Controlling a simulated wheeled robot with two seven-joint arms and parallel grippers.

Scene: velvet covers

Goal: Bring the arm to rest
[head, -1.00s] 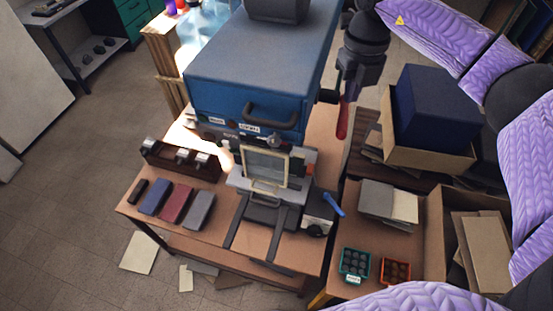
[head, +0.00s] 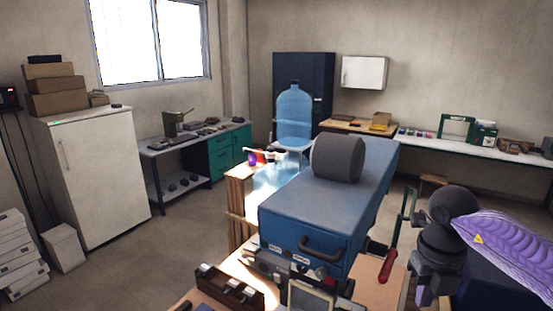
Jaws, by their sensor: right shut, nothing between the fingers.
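My right arm (head: 510,245), in a purple quilted cover, comes in from the right side of the head view. Its dark wrist bends downward and ends in the right gripper (head: 428,292), which points down, shut and empty. The gripper is to the right of the blue machine (head: 320,205), apart from it as far as I can see. My left gripper and left arm are out of the view.
A red-handled lever (head: 389,264) stands between the machine and my right gripper. A dark rack (head: 232,288) is on the table at the bottom. A white fridge (head: 95,175), a water bottle (head: 294,115) and a long bench (head: 480,145) stand farther back.

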